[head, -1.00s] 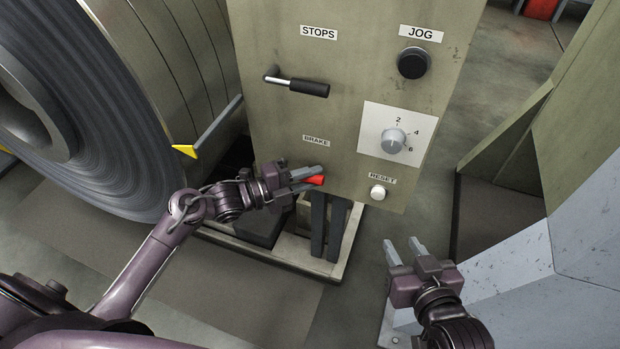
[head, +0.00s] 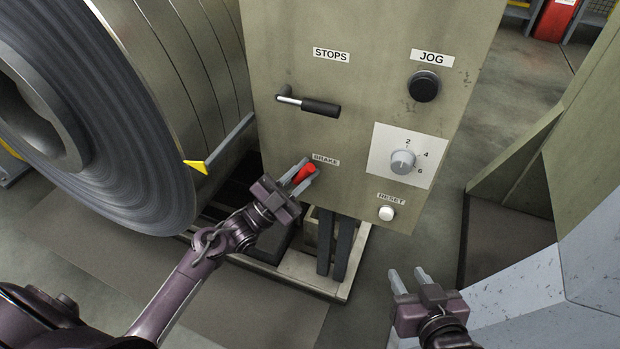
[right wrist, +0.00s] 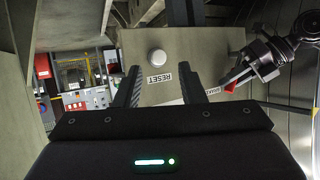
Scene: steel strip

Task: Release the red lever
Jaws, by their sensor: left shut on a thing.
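The red lever (head: 305,172) sticks out under the BRAKE label on the control panel (head: 345,140). It tilts up to the right in the head view. My left gripper (head: 303,173) is shut on the lever, one finger on either side of it. The fingers hide part of the lever and its pivot. In the right wrist view the red lever (right wrist: 230,87) shows small beside my left gripper. My right gripper (head: 408,280) is open and empty, low to the right of the panel, with its fingers apart in the right wrist view (right wrist: 164,90).
The panel carries a black-handled STOPS lever (head: 320,106), a black JOG knob (head: 424,86), a grey dial (head: 402,161) and a white RESET button (head: 386,213). A large steel coil (head: 110,120) stands at left with a yellow-tipped arm (head: 198,166). Open floor lies right of the panel.

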